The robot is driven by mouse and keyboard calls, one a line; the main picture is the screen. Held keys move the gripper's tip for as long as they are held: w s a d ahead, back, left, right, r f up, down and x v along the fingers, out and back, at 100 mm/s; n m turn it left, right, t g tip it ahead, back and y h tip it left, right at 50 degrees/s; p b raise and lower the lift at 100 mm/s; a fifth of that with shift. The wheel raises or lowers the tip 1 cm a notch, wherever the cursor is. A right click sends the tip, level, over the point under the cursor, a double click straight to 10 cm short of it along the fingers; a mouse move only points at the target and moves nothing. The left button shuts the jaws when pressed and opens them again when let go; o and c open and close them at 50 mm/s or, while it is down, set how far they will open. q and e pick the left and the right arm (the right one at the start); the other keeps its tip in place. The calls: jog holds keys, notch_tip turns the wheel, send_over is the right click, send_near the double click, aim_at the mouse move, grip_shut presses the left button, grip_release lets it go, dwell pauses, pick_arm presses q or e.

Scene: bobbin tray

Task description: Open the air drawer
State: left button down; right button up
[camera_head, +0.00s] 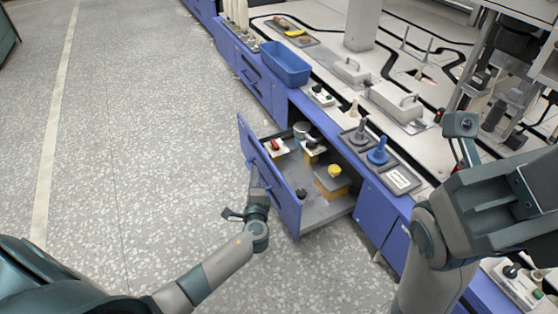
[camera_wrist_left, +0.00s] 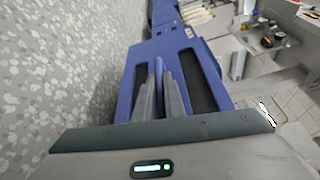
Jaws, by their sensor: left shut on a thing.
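The blue drawer (camera_head: 288,211) stands pulled out from the bench front. Its grey inside shows in the head view. My left gripper (camera_head: 258,181) is at the outer face of the drawer front, shut on its handle. The handle itself is mostly hidden by the fingers. In the left wrist view, the two fingers (camera_wrist_left: 162,88) close together on a blue bar in front of the drawer's blue face (camera_wrist_left: 128,92). My right arm stands at the lower right of the head view, but its fingers do not show.
The drawer holds a yellow-topped block (camera_head: 333,183), a red-topped part and several other small parts. A blue bin (camera_head: 285,63) sits on the bench edge above. A dark tray (camera_head: 399,178) lies on the bench top. The speckled floor (camera_head: 150,130) left of the drawer is clear.

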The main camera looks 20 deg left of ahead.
pick_arm(q)
jog(key=s+a, duration=0.5)
jog(key=s, duration=0.1)
jog(key=shift+s+p, duration=0.2)
jog(key=shift+p, duration=0.2)
jog(key=c, duration=1.8)
grip_release()
jog(key=shift+c, duration=0.2)
